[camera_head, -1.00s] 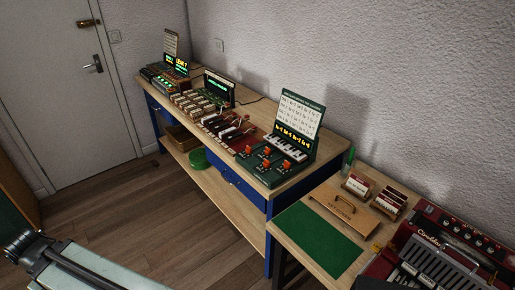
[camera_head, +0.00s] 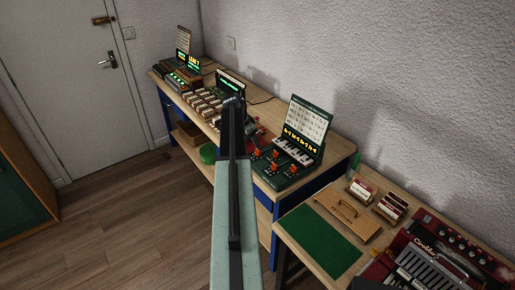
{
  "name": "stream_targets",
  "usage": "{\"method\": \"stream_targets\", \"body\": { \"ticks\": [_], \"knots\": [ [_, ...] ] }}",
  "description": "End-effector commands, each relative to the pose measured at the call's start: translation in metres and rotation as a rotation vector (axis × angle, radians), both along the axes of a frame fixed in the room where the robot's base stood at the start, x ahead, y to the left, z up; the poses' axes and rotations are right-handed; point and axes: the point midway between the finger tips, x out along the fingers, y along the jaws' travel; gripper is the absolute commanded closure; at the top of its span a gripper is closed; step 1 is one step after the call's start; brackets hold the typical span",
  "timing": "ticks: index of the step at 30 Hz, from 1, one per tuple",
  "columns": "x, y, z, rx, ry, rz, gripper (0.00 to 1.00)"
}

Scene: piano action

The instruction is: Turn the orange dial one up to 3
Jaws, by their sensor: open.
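A green unit (camera_head: 284,180) with several orange dials stands at the near end of the long blue workbench. One orange dial (camera_head: 292,170) shows at its front right, and another (camera_head: 274,154) sits farther back. Their settings are too small to read. A row of white and black keys (camera_head: 293,151) lies behind the dials, below a yellow lit display (camera_head: 300,138) and an upright printed sheet (camera_head: 309,117). My arm reaches up the middle of the picture, just left of this unit, and covers part of the bench. I cannot make out my gripper's fingers.
Other units with keys (camera_head: 205,101) and green-lit displays run along the bench toward the door. Open floor (camera_head: 120,235) lies left.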

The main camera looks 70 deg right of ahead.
Motion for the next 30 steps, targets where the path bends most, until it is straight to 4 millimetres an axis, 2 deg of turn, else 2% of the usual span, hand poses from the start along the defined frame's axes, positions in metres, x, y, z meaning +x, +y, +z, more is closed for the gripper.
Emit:
{"method": "stream_targets", "body": {
  "ticks": [5,16,19,26,27,30],
  "knots": [
    [-0.001,-0.002,-0.011,0.001,0.0,0.002,0.48],
    [-0.012,-0.02,-0.07,0.002,0.001,0.004,0.48],
    [-0.015,-0.023,-0.075,0.002,0.001,0.004,0.48],
    [-0.015,-0.024,-0.073,0.002,0.001,0.004,0.48],
    [-0.015,-0.024,-0.073,0.002,0.001,0.004,0.54],
    [-0.016,-0.024,-0.072,0.002,0.001,0.004,0.82]
  ]
}}
